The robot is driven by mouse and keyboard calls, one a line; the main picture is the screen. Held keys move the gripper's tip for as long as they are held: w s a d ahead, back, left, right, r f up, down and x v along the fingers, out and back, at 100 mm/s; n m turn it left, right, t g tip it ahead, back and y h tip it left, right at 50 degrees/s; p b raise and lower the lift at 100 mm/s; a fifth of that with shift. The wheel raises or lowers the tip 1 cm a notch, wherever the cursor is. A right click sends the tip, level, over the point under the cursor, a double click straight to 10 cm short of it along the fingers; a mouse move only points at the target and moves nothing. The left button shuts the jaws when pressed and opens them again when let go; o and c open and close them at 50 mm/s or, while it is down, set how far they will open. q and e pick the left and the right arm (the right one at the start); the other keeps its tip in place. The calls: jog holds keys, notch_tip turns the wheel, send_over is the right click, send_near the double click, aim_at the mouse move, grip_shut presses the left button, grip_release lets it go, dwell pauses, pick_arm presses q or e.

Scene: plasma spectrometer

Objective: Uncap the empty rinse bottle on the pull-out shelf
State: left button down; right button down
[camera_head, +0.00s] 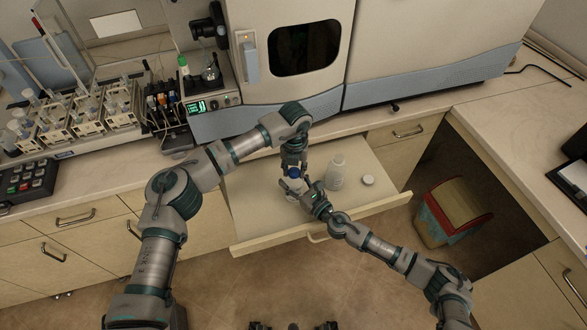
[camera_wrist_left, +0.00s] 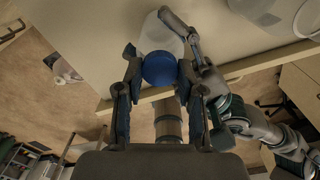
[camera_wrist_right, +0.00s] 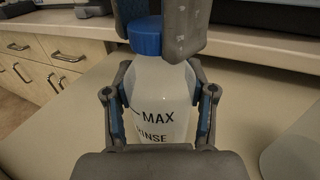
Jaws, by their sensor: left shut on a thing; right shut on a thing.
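The rinse bottle (camera_wrist_right: 158,95) is white, labelled "MAX" and "RINSE", and stands upright on the pull-out shelf (camera_head: 258,213). Its blue cap (camera_wrist_right: 145,36) sits on the neck and also shows in the left wrist view (camera_wrist_left: 159,68). My left gripper (camera_head: 293,167) comes down from above and is shut on the blue cap, one finger on each side. My right gripper (camera_head: 305,192) is shut on the bottle's body from the side, low and to the right. The fingers hide part of the bottle. I cannot tell the liquid level.
A second white bottle (camera_head: 337,175) stands on the shelf just right of my grippers. The instrument (camera_head: 290,60) stands behind on the counter. The shelf's left part is clear.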

aim_at(295, 172)
pick_arm(q)
jog(key=n, duration=0.5)
jog(key=shift+d+n, duration=0.15)
jog(key=shift+n, duration=0.15)
jog(key=n, duration=0.6)
jog(key=shift+w, duration=0.1)
pick_arm(e)
jog(key=shift+a, duration=0.1)
pick_arm(q)
jog(key=shift+r, duration=0.1)
jog(key=shift+r, duration=0.2)
jog(key=shift+r, duration=0.95)
jog(key=shift+r, duration=0.1)
jog(key=shift+r, duration=1.9)
pick_arm(e)
jog(key=shift+c, duration=1.4)
grip_release()
